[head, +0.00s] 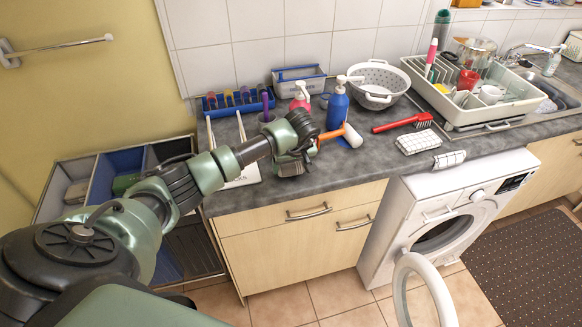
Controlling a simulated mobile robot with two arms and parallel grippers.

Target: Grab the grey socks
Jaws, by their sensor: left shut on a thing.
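My left gripper (310,152) is over the counter, left of its middle, with its wrist bent down. It looks shut on the end of an orange-handled tool (331,135) with a white head; the wrist hides part of the grip. I cannot make out grey socks with certainty. My right gripper is out of view.
A red brush (403,122) and checked cloth (418,141) lie to the right. The washing machine door (424,291) hangs open. Bins (72,165) stand at left.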

